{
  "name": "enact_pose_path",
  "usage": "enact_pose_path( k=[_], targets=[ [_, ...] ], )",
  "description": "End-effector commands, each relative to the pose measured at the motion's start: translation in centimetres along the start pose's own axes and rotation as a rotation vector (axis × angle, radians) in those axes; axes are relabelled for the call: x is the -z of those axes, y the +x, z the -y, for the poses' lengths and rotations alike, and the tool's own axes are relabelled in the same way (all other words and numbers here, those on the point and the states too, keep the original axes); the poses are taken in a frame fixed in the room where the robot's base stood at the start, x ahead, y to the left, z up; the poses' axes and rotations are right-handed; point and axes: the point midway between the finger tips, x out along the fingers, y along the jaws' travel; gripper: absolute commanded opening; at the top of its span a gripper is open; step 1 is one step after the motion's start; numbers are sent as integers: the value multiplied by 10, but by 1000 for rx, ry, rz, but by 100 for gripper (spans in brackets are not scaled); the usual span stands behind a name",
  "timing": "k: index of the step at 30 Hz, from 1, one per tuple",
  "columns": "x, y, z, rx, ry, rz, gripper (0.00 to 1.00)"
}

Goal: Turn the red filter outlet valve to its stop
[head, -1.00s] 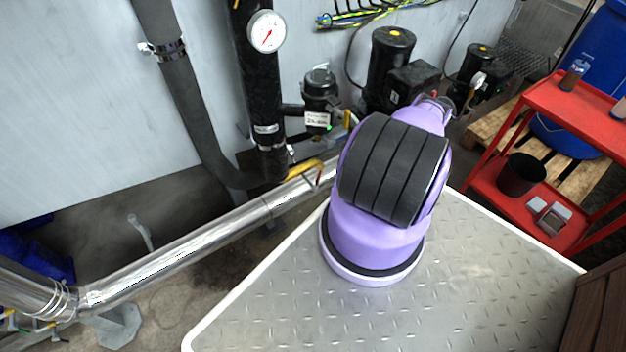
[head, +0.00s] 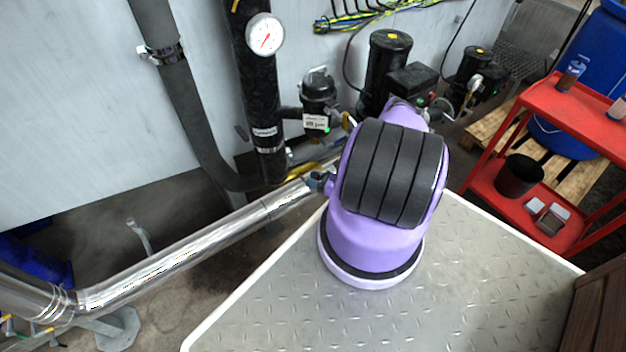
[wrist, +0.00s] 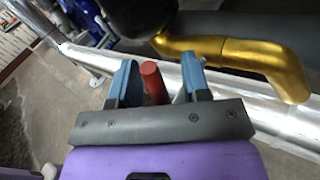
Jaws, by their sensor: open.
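The red valve handle (wrist: 153,84) shows in the wrist view as a short red bar with a rounded end. It lies between the two blue fingers of my open gripper (wrist: 159,74), nearer the left finger, with a gap to the right one. I cannot tell whether it touches the left finger. In the head view the blue fingers of my gripper (head: 317,182) show just left of my purple arm, over the silver pipe. The red handle is not clearly visible there.
The silver pipe also runs across the head view (head: 190,251). A dark vertical pipe with a gauge (head: 264,35) and a black filter housing (head: 319,92) stand behind.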

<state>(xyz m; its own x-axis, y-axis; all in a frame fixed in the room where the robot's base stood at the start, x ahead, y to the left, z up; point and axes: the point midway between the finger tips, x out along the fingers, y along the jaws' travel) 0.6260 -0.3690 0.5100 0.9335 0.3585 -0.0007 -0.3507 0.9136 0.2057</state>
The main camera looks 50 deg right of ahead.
Motion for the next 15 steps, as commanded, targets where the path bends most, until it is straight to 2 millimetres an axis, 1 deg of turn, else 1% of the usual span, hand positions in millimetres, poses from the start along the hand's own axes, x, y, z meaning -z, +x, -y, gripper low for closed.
enact_pose_path(
  k=[8,9,14,15],
  targets=[
    [0,2,0,0,0,0,43],
    [0,2,0,0,0,0,41],
    [0,2,0,0,0,0,4],
    [0,2,0,0,0,0,0]
  ],
)
